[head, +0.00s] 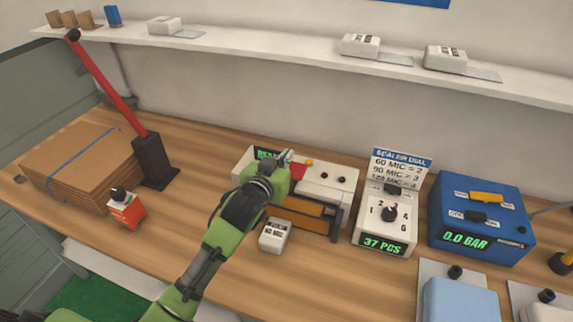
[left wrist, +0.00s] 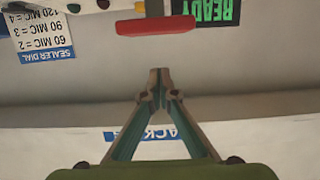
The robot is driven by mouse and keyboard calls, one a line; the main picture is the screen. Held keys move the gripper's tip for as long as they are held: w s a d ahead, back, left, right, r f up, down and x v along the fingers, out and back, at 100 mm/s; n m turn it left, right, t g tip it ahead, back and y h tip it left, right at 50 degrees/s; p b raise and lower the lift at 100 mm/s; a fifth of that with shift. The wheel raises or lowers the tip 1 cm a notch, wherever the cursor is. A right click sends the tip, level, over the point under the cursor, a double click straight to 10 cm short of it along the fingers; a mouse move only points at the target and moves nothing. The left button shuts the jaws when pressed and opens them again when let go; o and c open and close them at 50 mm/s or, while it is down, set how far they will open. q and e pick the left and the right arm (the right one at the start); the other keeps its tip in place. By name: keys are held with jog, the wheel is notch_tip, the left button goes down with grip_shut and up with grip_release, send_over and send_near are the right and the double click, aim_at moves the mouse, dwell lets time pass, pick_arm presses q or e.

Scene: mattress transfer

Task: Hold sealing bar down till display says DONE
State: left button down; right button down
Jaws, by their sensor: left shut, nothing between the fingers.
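The sealer (head: 345,178) is a white box on the bench, with its lower front partly hidden by my left arm. Its green display (head: 265,154) is partly covered in the head view; in the left wrist view the display (left wrist: 210,10) reads READY. The red handle of the sealing bar (head: 298,171) also shows in the left wrist view (left wrist: 155,25). My left gripper (head: 285,157) is over the sealer beside the handle. Its fingertips (left wrist: 160,72) are together and empty, apart from the handle in the wrist view. My right gripper is not in view.
A dial box (head: 397,214) reading 37 PCS and a blue box (head: 478,190) reading 0.0 BAR stand to the right. A small white block (head: 274,237) lies in front of the sealer. A red-handled lever (head: 105,82) and cardboard stack (head: 75,160) stand left. A shelf (head: 290,48) runs above.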

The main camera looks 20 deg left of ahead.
pick_arm(q)
notch_tip(320, 180, down, 4)
jog(key=shift+w+f+p, duration=0.1)
jog(key=shift+p, duration=0.25)
jog(key=shift+f, duration=0.1)
